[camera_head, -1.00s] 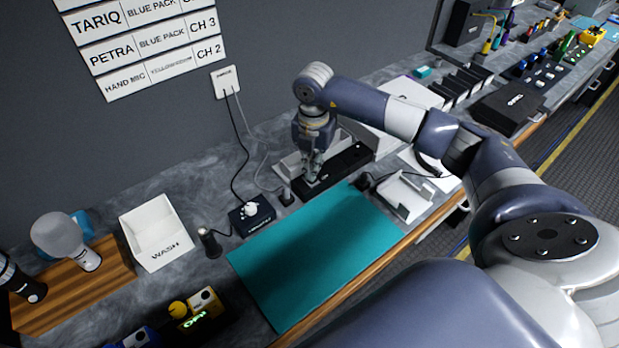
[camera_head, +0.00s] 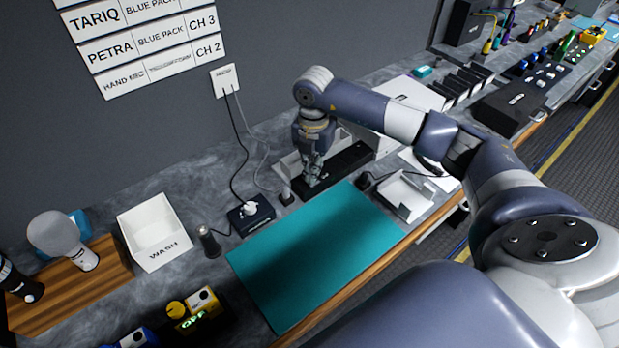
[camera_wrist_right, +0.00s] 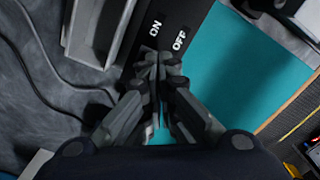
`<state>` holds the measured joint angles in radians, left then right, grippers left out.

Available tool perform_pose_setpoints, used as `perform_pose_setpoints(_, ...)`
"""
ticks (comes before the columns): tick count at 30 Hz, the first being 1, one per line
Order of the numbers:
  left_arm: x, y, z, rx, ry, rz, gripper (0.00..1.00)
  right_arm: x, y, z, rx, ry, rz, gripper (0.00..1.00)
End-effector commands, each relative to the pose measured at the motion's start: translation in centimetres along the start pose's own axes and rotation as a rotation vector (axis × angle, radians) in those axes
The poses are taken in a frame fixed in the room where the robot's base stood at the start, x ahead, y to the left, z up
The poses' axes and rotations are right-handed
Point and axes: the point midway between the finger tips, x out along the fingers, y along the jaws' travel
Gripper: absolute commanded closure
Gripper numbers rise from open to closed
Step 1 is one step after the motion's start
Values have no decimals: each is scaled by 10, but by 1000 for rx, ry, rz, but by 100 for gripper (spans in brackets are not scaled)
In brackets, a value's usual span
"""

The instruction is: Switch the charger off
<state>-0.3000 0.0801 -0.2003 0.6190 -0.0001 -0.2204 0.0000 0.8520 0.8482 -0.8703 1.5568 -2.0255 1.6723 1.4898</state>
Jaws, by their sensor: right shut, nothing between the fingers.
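The charger (camera_head: 345,164) is a long black unit on the grey counter, just behind the teal mat. In the right wrist view the charger (camera_wrist_right: 190,15) shows the white words ON and OFF on its top, side by side. My right gripper (camera_head: 312,180) points down at the charger's near left end. In the wrist view its closed fingertips (camera_wrist_right: 158,62) are just below the two words, with nothing between them. The fingers hide whatever lies under them, so I cannot see the switch or tell contact. My left gripper is not in view.
The teal mat (camera_head: 310,260) lies clear in front. A small black box with a white knob (camera_head: 250,212) stands left of the charger, with cables to the wall socket (camera_head: 225,82). A white tray (camera_head: 408,196) is to the right, a WASH bin (camera_head: 155,225) far left.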

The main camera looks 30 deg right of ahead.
Motion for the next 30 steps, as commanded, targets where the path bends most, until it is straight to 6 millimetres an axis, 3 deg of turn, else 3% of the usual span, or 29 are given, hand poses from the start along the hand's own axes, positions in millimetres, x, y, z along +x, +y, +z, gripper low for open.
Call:
perform_pose_setpoints(17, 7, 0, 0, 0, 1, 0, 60, 10, 0, 0, 0, 0, 0, 100)
perform_pose_setpoints(30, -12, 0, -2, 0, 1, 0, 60, -16, 0, 0, 0, -1, 0, 100)
